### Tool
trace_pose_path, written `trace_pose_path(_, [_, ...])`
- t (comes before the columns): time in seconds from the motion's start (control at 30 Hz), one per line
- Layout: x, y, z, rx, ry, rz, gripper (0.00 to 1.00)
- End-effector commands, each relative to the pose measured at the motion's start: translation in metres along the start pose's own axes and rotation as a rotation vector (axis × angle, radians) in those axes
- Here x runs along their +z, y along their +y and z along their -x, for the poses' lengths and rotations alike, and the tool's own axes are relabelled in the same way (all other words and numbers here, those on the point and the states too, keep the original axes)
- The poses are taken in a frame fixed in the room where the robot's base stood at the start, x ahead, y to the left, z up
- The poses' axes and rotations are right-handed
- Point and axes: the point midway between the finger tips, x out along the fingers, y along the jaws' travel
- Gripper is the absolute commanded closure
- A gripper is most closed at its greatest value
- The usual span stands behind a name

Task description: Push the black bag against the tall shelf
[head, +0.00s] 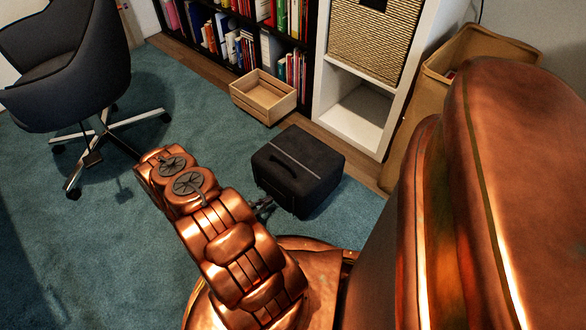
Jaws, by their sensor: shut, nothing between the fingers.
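The black bag (299,168), boxy with a handle on top, stands on the blue carpet in front of the shelves. A white shelf unit (352,108) with a woven basket in it stands behind the bag to the right. A black bookshelf (311,38) full of books stands behind to the left. A strip of floor shows between the bag and the white shelf. My gripper (264,207) is small and dark in view, shut and empty, low at the bag's near left side. My arm partly hides it, and I cannot tell whether it touches the bag.
A wooden crate (264,97) sits on the floor before the bookshelf, just behind the bag. A dark office chair (70,65) stands at the upper left. A brown paper-like bag (425,95) stands right of the white shelf.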

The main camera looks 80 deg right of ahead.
Motion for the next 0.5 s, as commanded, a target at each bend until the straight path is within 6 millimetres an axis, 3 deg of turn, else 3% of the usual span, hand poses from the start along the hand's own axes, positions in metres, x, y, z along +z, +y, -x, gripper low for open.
trace_pose_path(0.5, [-0.01, 0.0, -0.027, 0.002, 0.0, -0.002, 1.0])
